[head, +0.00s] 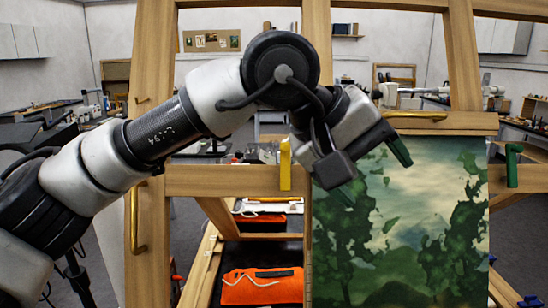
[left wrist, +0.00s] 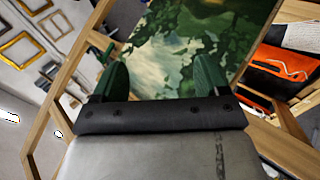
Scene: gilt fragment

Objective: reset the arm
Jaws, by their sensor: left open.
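My left arm (head: 155,138) comes in from the left and reaches across the wooden easel frame. My left gripper (head: 376,180) is in front of the upper left part of a green landscape painting (head: 425,240). Its two dark green fingers are spread apart with nothing between them. In the left wrist view the open fingers of the left gripper (left wrist: 160,75) point toward the painting (left wrist: 175,45). Whether a fingertip touches the canvas cannot be told. My right gripper is not in view.
The wooden easel (head: 225,181) surrounds the painting. A yellow clamp (head: 285,165) and a green clamp (head: 513,165) sit on its bars. Brass handles (head: 414,115) are fixed to it. An orange pouch (head: 262,287) lies low behind the bars. Workbenches stand farther back.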

